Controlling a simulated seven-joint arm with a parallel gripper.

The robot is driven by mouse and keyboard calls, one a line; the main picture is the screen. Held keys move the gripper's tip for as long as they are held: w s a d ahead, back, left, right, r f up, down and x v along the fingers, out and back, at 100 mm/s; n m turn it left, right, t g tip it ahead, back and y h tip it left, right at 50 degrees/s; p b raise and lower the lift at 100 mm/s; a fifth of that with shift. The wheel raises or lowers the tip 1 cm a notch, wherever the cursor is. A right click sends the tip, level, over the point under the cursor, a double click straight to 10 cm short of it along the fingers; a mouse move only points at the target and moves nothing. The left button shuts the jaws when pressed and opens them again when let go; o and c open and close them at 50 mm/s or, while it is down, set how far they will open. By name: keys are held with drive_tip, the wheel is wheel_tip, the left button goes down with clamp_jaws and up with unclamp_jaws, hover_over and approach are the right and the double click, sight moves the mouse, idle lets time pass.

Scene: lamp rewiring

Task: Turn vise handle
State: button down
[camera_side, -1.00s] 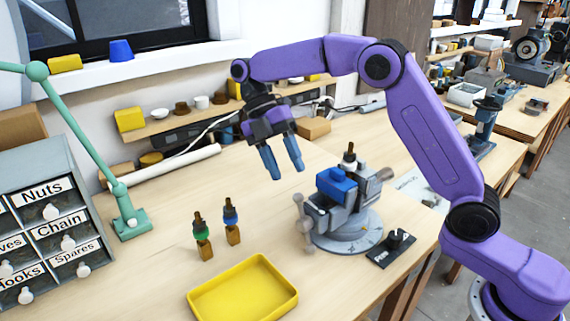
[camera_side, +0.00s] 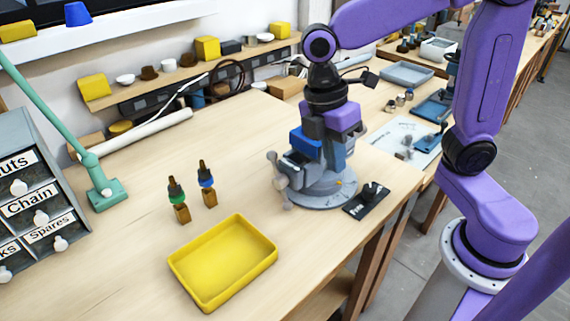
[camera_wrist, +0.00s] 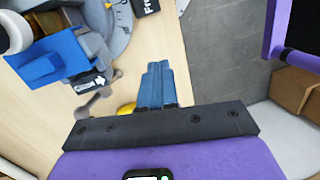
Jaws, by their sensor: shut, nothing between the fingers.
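The grey vise (camera_side: 316,190) stands on its round base on the bench, with a blue block (camera_side: 305,140) at its jaws. Its grey handle (camera_side: 279,182) hangs at its left side, with knobs at the ends. In the wrist view the handle (camera_wrist: 97,94) is left of my blue fingers. My gripper (camera_wrist: 157,70) is shut and empty, its fingers together and apart from the handle in that picture. In the side view my gripper overlaps the vise's back part; whether it touches it cannot be told.
A yellow tray (camera_side: 180,268) lies in front of the vise. Two small bottles (camera_side: 177,200) (camera_side: 207,184) stand left of it. A black labelled plate with a knob (camera_side: 367,199) lies right of the vise near the bench edge. A green lamp arm (camera_side: 104,192) stands at left.

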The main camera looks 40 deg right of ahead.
drive_tip(key=s+d+f+m+t, duration=0.25)
drive_tip(key=s+d, duration=0.25)
drive_tip(key=s, duration=0.3)
drive_tip(key=n+t+h, duration=0.1)
drive_tip(key=n+t, duration=1.2)
drive_tip(key=n, duration=0.7)
approach(275, 161)
drive_tip(key=shift+m, duration=0.25)
drive_tip(key=x, duration=0.2)
drive_tip(key=f+x, duration=0.1)
drive_tip(key=x, duration=0.2)
drive_tip(key=shift+s, duration=0.15)
drive_tip(key=shift+w+d+r, duration=0.15)
drive_tip(key=shift+w+r, duration=0.05)
drive_tip(key=shift+w, duration=0.5)
drive_tip(key=shift+w+r+g, duration=0.1)
drive_tip(key=shift+w+g, duration=0.25)
drive_tip(key=shift+g, duration=0.2)
